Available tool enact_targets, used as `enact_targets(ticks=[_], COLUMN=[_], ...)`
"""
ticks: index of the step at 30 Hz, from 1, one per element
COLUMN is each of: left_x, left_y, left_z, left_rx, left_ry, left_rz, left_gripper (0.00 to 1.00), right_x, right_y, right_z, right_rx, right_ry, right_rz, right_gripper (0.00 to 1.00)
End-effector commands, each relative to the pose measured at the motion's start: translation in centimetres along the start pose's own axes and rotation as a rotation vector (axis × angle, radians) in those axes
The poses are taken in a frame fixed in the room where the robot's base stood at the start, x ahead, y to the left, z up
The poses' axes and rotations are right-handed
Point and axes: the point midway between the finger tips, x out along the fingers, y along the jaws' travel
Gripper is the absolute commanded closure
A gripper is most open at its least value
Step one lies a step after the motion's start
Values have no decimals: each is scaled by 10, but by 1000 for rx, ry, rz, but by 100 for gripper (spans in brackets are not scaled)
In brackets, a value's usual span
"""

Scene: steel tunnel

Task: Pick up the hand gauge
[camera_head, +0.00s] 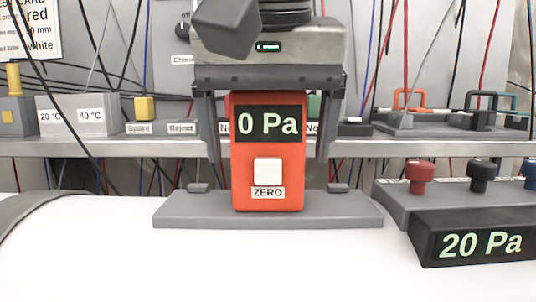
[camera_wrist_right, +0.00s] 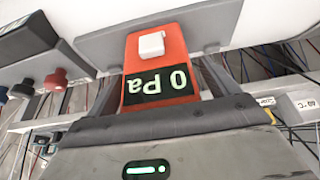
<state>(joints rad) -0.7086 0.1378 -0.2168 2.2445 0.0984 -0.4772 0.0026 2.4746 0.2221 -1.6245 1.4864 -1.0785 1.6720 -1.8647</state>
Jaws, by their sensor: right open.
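The hand gauge (camera_head: 268,198) is an orange-red block with a black display reading "0 Pa" and a white ZERO button. It stands upright on a flat grey base (camera_head: 175,212) with a small grey block on each side of it. My right gripper (camera_head: 268,155) comes down from above, open, with one finger on each side of the gauge. A gap shows between each finger and the gauge. In the right wrist view the gauge (camera_wrist_right: 158,62) appears upside down between the fingers. My left gripper is not in view.
A black "20 Pa" display (camera_head: 475,243) and a grey box with red, black and blue knobs (camera_head: 420,178) stand at the right. Behind runs a grey shelf (camera_head: 120,147) with labelled blocks and hanging cables. The white surface in front (camera_head: 270,265) is clear.

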Motion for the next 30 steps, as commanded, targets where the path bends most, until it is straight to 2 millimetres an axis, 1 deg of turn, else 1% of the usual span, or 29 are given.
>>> enact_targets(ticks=[1, 7, 8, 9, 11, 12, 13, 14, 15, 23, 26, 29, 30], left_x=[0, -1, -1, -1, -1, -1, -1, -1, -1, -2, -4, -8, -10], left_y=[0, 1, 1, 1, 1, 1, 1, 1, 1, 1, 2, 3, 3], left_z=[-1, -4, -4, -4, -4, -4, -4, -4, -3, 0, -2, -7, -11], left_rx=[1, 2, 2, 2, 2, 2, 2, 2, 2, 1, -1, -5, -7], left_ry=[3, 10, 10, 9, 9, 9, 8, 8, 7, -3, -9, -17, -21], left_rz=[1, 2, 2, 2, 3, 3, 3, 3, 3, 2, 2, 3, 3], left_gripper=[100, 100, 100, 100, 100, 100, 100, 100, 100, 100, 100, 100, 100], right_x=[2, 2, 2, 2, 2, 2, 2, 2, 2, 0, -5, -14, -19], right_y=[0, 0, 0, 0, 0, 0, 0, 0, 0, 0, 0, 0, 0], right_z=[0, 0, 0, 0, 0, 0, 0, 0, 0, -1, -3, -6, -9], right_rx=[0, 0, 0, 0, 0, 0, 0, 0, 0, 0, 0, -1, -1], right_ry=[0, 0, 0, 0, 0, 0, 0, 0, 1, 1, 1, 1, 1], right_rz=[-1, -1, -1, -1, -1, -1, -1, -1, -2, -2, -2, -1, -1], right_gripper=[13, 13, 18, 29, 46, 57, 66, 68, 72, 72, 72, 72, 72])
